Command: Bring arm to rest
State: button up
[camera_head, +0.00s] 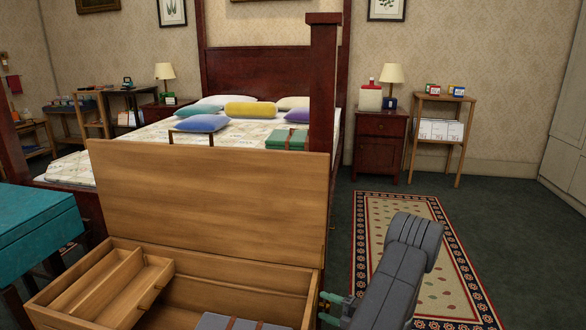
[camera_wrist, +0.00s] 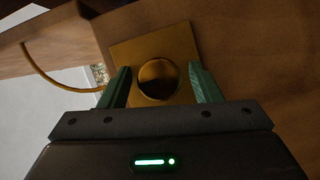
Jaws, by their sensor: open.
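My gripper (camera_head: 335,306) is low at the right end of an open wooden chest (camera_head: 308,300), with the grey arm above it. In the wrist view my gripper (camera_wrist: 160,88) has its two green fingers apart. A round brass knob (camera_wrist: 158,79) on a square brass plate (camera_wrist: 125,52) shows between the fingers. The chest's lid (camera_head: 210,195) stands raised. A small wooden tray (camera_head: 110,290) sits inside at the left, and a grey item with a brown strap (camera_head: 240,322) lies inside.
A teal-topped piece of furniture (camera_head: 35,230) stands close on the left. A bed (camera_head: 150,152) with cushions is behind the chest. A patterned rug (camera_head: 372,240) lies to the right, with free floor beyond it. A nightstand (camera_head: 379,150) and a small shelf (camera_head: 440,97) stand at the back.

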jog(key=m+p, duration=0.1)
jog(key=p, duration=0.1)
jog(key=m+g+p, duration=0.1)
jog(key=m+p, duration=0.1)
jog(key=shift+r+h, duration=0.3)
jog(key=shift+r, duration=0.05)
jog(key=m+g+p, duration=0.1)
jog(key=m+p, duration=0.2)
jog(key=p, duration=0.1)
jog(key=shift+w+g+h, duration=0.1)
jog(key=shift+g+h, duration=0.2)
jog(key=shift+g, duration=0.1)
jog(key=m+g+p, duration=0.2)
jog(key=m+p, duration=0.1)
jog(key=p, duration=0.1)
jog(key=shift+f+m+g, duration=0.1)
jog(key=shift+m+g, duration=0.2)
jog(key=shift+w+m+g+p, duration=0.1)
jog(key=shift+m+g+p, duration=0.3)
jog(key=shift+m, duration=0.2)
jog(key=shift+f, duration=0.1)
jog(key=shift+d, duration=0.15)
